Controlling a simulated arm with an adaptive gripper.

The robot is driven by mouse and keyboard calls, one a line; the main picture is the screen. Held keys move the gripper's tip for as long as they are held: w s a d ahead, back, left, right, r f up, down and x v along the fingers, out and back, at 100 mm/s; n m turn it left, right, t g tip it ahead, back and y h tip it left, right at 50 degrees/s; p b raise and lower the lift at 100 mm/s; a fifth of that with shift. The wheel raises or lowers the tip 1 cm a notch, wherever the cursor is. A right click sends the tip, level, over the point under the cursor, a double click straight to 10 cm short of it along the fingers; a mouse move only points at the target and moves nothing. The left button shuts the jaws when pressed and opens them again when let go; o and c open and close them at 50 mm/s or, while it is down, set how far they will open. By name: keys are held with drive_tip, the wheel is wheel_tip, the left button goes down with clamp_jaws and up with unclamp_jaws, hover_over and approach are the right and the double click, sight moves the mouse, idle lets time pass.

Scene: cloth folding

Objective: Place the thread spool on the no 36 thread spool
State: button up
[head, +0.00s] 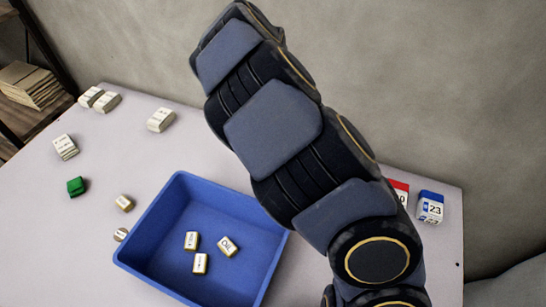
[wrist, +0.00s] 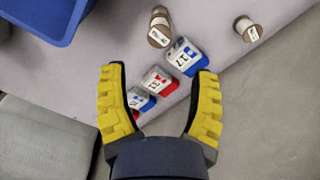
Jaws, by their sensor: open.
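Two thread spools show in the wrist view. One spool (wrist: 159,28) with pale thread and brown ends stands near the top middle, and another spool (wrist: 248,29) stands at the upper right. Their labels are too small to read, so I cannot tell which one is no 36. My gripper (wrist: 160,72) has its two yellow fingers spread apart with nothing held. The spools lie beyond the fingertips in the picture. In the head view my arm covers the middle and right, and my gripper is not visible.
Number blocks lie between the fingers in the wrist view: a blue-white block (wrist: 186,57), a red-white block (wrist: 159,82) and a blue one (wrist: 141,99). A blue tray (head: 150,222) holds 3 small labelled pieces. A green block (head: 76,187) and several white stacks (head: 160,119) sit at left.

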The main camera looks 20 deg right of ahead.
drive_tip(key=s+a+r+n, duration=0.3)
drive_tip(key=s+r+n, duration=0.4)
drive_tip(key=s+r, duration=0.3)
drive_tip(key=s+a+r+n, duration=0.1)
drive_tip(key=s+a+n, duration=0.1)
drive_tip(key=s+n, duration=0.4)
drive_tip(key=s+a+r+n+g, duration=0.1)
drive_tip(key=s+a+n, duration=0.1)
drive_tip(key=s+n, duration=0.5)
drive_tip(key=s, duration=0.4)
drive_tip(key=shift+s+a+r+g, duration=0.15)
drive_tip(key=shift+a+r+g, duration=0.15)
drive_tip(key=shift+r, duration=0.1)
